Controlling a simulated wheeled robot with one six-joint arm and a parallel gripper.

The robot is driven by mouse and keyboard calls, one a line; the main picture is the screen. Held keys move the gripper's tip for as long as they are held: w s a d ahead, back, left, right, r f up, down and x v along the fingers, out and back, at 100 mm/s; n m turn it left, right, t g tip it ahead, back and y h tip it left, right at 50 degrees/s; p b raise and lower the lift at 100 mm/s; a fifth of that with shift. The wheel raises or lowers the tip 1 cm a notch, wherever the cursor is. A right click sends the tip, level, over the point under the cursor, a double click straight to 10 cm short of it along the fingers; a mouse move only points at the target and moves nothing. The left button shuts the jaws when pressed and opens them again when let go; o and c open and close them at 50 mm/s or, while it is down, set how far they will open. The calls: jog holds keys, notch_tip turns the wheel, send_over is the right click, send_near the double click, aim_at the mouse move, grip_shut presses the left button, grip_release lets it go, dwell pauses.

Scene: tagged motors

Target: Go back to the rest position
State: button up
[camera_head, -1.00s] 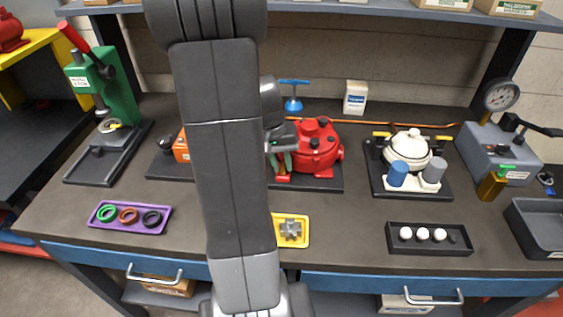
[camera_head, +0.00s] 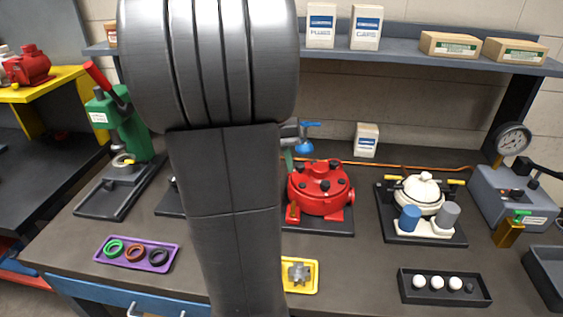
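My own arm fills the middle of the head view, standing upright and large in front of the bench. My gripper is hidden behind the arm, so its fingers do not show. A red motor (camera_head: 320,190) stands on a dark base plate on the bench, just right of my arm. A small part of a blue-handled tool (camera_head: 305,146) shows behind it. A white motor (camera_head: 419,193) with blue and grey cylinders stands further right.
A purple tray (camera_head: 174,258) with rings, a yellow tray (camera_head: 314,289) with a grey part and a black tray (camera_head: 404,297) with white balls lie along the bench front. A green press (camera_head: 128,135) stands left, a gauge unit (camera_head: 512,196) right. The shelf (camera_head: 390,52) holds boxes.

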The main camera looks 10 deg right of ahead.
dwell(0.3)
jog(key=d+f, duration=0.1)
jog(key=f, duration=0.8)
jog(key=d+f, duration=0.1)
jog(key=f, duration=0.3)
jog(key=shift+s+d+f, duration=0.3)
jog(key=shift+s+f, duration=0.05)
jog(key=shift+r, duration=0.1)
jog(key=shift+r, duration=0.1)
